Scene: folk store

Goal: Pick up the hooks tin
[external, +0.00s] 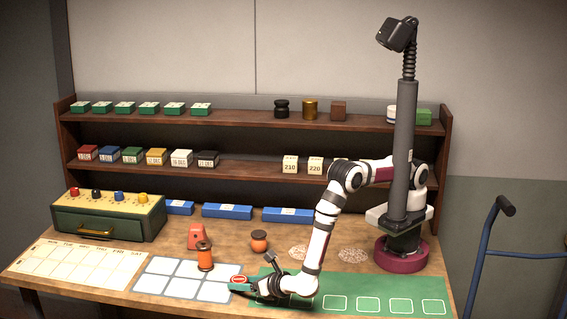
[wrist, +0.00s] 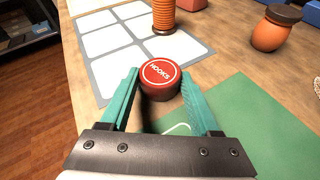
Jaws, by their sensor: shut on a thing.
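The hooks tin is a small round tin with a red lid lettered HOOKS. In the wrist view the hooks tin (wrist: 160,76) sits between the two teal fingers of my gripper (wrist: 160,88), with a finger against each side. In the external view the tin (external: 238,280) shows at the front of the table, at the tip of my gripper (external: 243,287). My gripper is shut on the tin. The lid faces up. Its underside is hidden, so I cannot tell whether it touches the table.
A white grid mat (external: 183,279) lies left of the tin and a green mat (external: 375,289) to the right. An orange spool (external: 205,257) stands on the grid mat. An orange jar (external: 259,241) stands behind. A green drawer box (external: 108,218) and shelves are farther back.

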